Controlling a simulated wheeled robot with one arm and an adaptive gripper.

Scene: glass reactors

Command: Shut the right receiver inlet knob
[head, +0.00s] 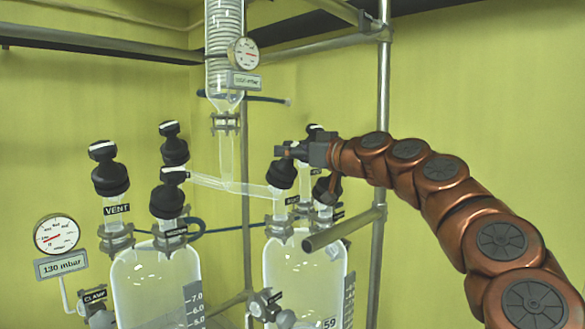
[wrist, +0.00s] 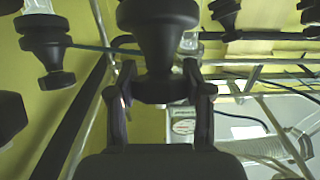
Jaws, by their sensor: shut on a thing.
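The right receiver (head: 290,285) is a clear glass vessel with several black knobs on its top. The knob on its left neck (head: 281,174), where the slanted glass tube from the condenser joins, appears to be the inlet knob; its label is too small to read. My gripper (head: 284,151) is at the top of this knob, reaching in from the right. In the wrist view, my gripper (wrist: 160,88) has its two fingers on either side of the narrow end of a black knob (wrist: 158,22), shut on it. The gripper hides the knob's top in the head view.
Two more black knobs stand close behind and right of the held one, partly hidden by my arm. The left receiver (head: 155,285) carries several black knobs (head: 108,178). A metal post (head: 384,90) and a short bar (head: 343,229) stand near my arm.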

